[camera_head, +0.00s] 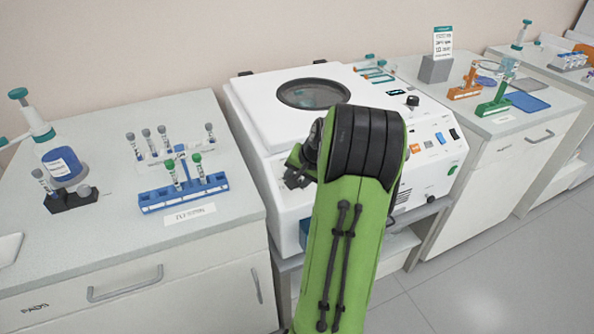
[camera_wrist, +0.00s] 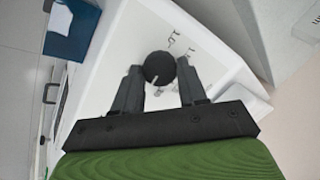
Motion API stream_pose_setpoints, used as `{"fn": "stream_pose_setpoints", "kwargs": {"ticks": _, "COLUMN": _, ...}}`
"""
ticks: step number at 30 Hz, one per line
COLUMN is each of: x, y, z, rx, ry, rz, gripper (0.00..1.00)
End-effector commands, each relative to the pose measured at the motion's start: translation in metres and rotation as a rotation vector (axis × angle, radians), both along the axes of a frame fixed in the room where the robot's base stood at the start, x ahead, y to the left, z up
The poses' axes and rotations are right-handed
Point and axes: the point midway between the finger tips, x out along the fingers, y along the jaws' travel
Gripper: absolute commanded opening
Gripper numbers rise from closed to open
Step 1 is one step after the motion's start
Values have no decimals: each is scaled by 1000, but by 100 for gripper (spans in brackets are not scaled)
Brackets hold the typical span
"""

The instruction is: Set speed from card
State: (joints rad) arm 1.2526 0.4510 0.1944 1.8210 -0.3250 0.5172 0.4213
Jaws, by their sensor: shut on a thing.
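The white centrifuge (camera_head: 270,125) stands in the middle, its round lid window facing up. My gripper (camera_wrist: 158,69) is shut on a round black knob (camera_wrist: 157,66) on a white panel, one finger on each side. A white pointer mark on the knob points down and slightly left in the wrist view. Printed marks stand beside the knob. In the head view my arm hides the fingertips. A card (camera_head: 442,42) with a teal header stands upright in a grey block (camera_head: 434,69) at the back right; its text is too small to read.
Another black knob (camera_head: 412,101), a small dark display (camera_head: 396,92) and orange, white and blue switches are on the centrifuge's right side. Orange and green stands (camera_head: 494,106) are on the right bench.

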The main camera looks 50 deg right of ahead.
Motion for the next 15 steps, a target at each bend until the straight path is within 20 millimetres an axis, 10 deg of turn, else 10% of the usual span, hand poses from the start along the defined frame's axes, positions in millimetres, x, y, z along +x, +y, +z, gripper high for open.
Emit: {"fn": "stream_pose_setpoints", "kwargs": {"ticks": 15, "x": -1, "y": -1, "z": 0, "rx": 100, "ry": -62, "rz": -170, "gripper": 11}}
